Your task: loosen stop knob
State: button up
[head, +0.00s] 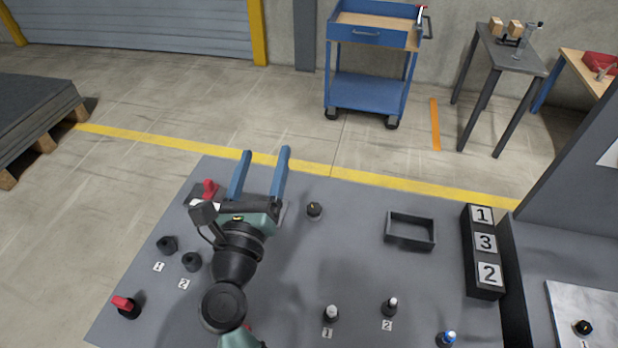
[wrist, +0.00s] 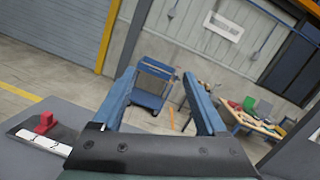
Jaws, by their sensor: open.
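My gripper (head: 266,158) is open and empty, with its two blue fingers spread above the far left part of the grey table (head: 270,320). In the wrist view my gripper (wrist: 160,82) points out over the room, with nothing between its fingers. I cannot tell for sure which part is the stop knob. A dark round knob (head: 314,209) stands to the right of my gripper. Two black knobs (head: 167,245) (head: 191,262) stand at the left by labels 1 and 2. Another black knob (head: 584,327) sits on a light plate at the far right.
A red lever (head: 209,188) on a dark plate lies close left of my gripper; this red part (wrist: 44,122) also shows in the wrist view. A red-handled part (head: 125,304), a black tray (head: 411,231), small pegs (head: 331,314) and a numbered block (head: 484,245) stand on the table.

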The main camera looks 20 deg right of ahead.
aim_at(312, 213)
jog(key=s+f+m+g, duration=0.2)
jog(key=f, duration=0.4)
jog(key=s+d+f+m+g, duration=0.1)
jog(key=f+g, duration=0.1)
jog(key=f, duration=0.4)
jog(key=s+d+f+m+g, duration=0.1)
jog(key=s+f+m+g, duration=0.1)
jog(key=f, duration=0.4)
jog(key=shift+s+d+f+m+g+y+p, duration=0.1)
jog(key=shift+s+f+m+g+y+p, duration=0.1)
jog(key=shift+s+m+g+y+p, duration=0.15)
jog(key=shift+d+f, duration=0.15)
jog(key=shift+f, duration=0.2)
jog(key=b+x, duration=0.2)
jog(key=x, duration=1)
jog(key=shift+w+d+f, duration=0.1)
jog(key=shift+w, duration=0.2)
jog(key=shift+c, duration=0.3)
grip_shut()
